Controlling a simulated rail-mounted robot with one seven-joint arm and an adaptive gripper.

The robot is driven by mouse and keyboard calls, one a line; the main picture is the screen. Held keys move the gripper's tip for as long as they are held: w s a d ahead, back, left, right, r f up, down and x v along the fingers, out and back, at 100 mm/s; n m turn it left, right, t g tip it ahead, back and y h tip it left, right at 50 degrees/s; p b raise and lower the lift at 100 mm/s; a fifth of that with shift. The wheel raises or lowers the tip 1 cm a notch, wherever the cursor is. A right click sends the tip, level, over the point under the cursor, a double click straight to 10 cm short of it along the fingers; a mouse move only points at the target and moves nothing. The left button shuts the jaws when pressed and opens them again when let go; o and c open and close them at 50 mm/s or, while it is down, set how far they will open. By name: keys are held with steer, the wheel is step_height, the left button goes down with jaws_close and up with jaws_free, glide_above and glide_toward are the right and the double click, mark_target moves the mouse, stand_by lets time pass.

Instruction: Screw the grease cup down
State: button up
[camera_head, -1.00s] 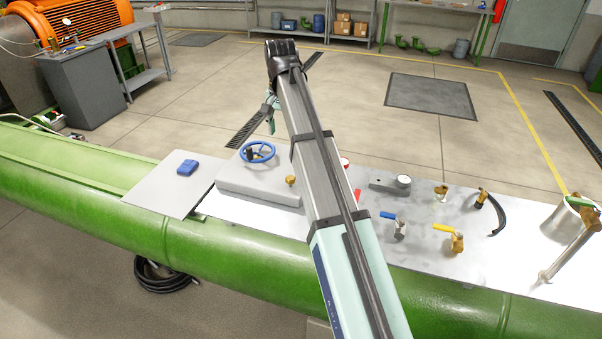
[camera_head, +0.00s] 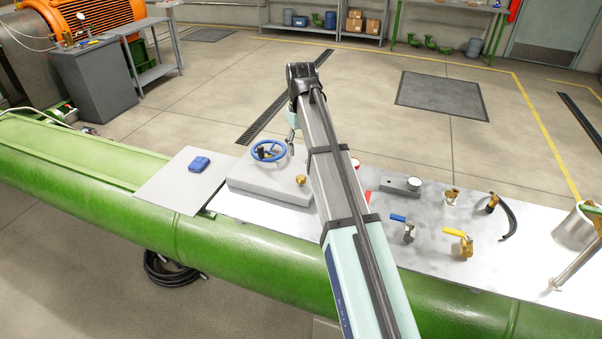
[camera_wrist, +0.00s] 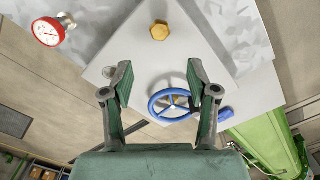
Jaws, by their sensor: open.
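The brass hex-topped grease cup (camera_head: 301,180) sits at the right end of the grey casing block (camera_head: 262,183). In the wrist view the cup (camera_wrist: 159,31) shows near the top middle, ahead of the fingertips. My gripper (camera_wrist: 160,75) is open and empty, its two fingers spread either side of the picture's middle. The cup lies beyond the fingers, apart from them. In the head view my arm hides most of the gripper.
A red-rimmed gauge (camera_wrist: 48,31) is at upper left there. Valves with blue (camera_head: 402,218) and yellow (camera_head: 455,232) handles stand to the right on the white plate.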

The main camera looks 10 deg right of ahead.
mark_target(301, 177)
step_height(301, 177, down, 12)
steer(key=shift+r+p, duration=0.1)
steer(key=shift+p, duration=1.1)
jaws_close()
